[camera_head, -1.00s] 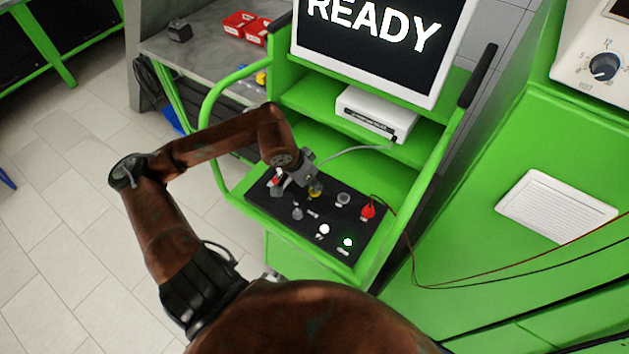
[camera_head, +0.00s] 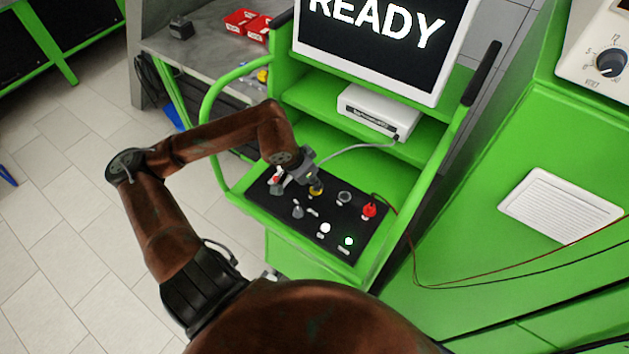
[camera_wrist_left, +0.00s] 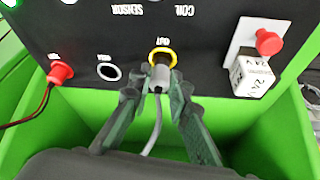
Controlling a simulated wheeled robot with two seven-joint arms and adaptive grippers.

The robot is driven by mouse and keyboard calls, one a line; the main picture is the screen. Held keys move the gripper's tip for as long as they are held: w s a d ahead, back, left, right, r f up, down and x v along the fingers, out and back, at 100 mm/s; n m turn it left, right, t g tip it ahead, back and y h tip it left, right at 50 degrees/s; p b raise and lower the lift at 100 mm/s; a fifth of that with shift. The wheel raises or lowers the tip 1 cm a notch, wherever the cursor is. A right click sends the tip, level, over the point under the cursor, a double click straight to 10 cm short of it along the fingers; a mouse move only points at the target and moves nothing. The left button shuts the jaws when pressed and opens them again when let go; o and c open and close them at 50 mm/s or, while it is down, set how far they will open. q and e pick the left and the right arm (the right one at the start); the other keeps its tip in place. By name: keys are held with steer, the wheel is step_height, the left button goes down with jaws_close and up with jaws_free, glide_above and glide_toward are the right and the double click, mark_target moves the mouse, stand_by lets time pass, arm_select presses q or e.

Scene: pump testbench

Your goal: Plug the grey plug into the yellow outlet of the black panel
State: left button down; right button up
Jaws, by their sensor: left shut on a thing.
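The black panel (camera_head: 330,222) lies on the green cart, and its underside-up view fills the top of the left wrist view (camera_wrist_left: 205,40). The yellow outlet (camera_wrist_left: 163,53) is a yellow ring in the panel; it also shows in the head view (camera_head: 317,191). My left gripper (camera_wrist_left: 162,85) is shut on the grey plug (camera_wrist_left: 160,76), with its grey cable running back between the fingers. The plug's front end is at the yellow ring and appears within it; I cannot tell how deep it sits. My left gripper in the head view (camera_head: 315,181) is over the outlet. My right gripper is not in view.
A red plug (camera_wrist_left: 60,73) with a cable sits in the panel, beside an empty round socket (camera_wrist_left: 109,72). A white box (camera_head: 378,112) stands on the shelf behind, below a screen (camera_head: 380,40) reading READY.

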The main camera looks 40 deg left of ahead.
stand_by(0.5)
arm_select(q)
steer(key=shift+b, duration=0.35)
stand_by(0.4)
steer(key=shift+f+b, duration=1.1)
stand_by(0.3)
steer(key=c, duration=1.7)
jaws_free()
steer(key=shift+c, duration=0.2)
steer(key=o, duration=0.4)
